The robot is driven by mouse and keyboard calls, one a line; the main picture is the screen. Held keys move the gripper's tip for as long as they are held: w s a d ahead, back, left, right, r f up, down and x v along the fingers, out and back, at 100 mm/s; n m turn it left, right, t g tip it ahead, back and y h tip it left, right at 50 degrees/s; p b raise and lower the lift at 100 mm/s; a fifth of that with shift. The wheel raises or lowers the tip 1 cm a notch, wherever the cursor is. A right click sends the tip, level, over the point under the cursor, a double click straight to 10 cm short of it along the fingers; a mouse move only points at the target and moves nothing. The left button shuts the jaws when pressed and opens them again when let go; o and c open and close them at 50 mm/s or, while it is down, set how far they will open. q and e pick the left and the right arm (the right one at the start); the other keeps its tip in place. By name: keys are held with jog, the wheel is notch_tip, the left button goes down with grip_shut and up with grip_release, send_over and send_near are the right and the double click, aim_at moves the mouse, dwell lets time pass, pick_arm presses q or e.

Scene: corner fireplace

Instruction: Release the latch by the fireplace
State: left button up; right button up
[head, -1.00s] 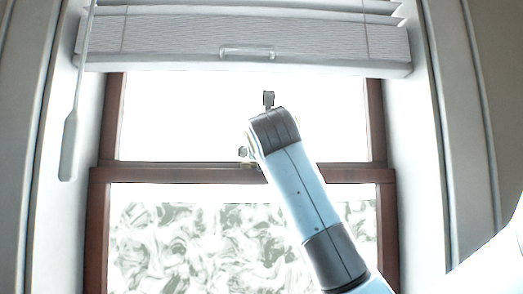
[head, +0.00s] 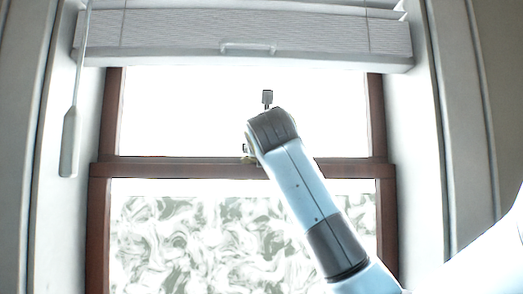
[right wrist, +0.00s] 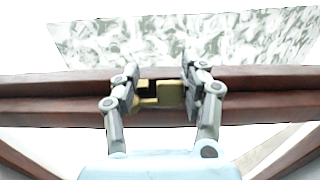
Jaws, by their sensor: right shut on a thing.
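The brass latch (right wrist: 171,94) sits on the window's brown meeting rail (right wrist: 60,105) in the right wrist view. My right gripper (right wrist: 160,87) has one finger on each side of it and is shut on it. In the head view my right arm reaches up to the rail (head: 345,171) from the lower right. Its wrist hides most of the latch and the gripper there; only a small brass bit (head: 248,159) shows left of the wrist. My left gripper is in neither view.
A white blind (head: 160,35) with a clear handle (head: 248,47) hangs across the window's top. A blind wand (head: 69,140) hangs at left. Pale curtains or trim flank the window. The lower pane (head: 160,240) has a swirled pattern.

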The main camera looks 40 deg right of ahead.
jog(key=shift+a+m+g+h, duration=0.1)
jog(key=shift+m+g+h, duration=0.2)
jog(key=shift+s+a+m+g+h+b, duration=0.1)
jog(key=shift+a+m+g+h+b, duration=0.7)
jog(key=shift+m+g, duration=2.1)
jog(key=shift+s+a+m+g+h+b, duration=0.15)
jog(key=shift+a+m+g+h+b, duration=0.65)
jog(key=shift+m+g, duration=2.1)
jog(key=shift+s+a+m+g+h+b, duration=0.1)
jog(key=shift+a+m+g+h+b, duration=0.75)
jog(key=shift+g, duration=3.65)
jog(key=shift+d+m+y, duration=0.35)
jog(key=shift+m+y, duration=0.1)
jog(key=shift+m, duration=0.2)
jog(key=o, duration=1.2)
jog(key=shift+f+b, duration=0.1)
jog(key=shift+b, duration=0.2)
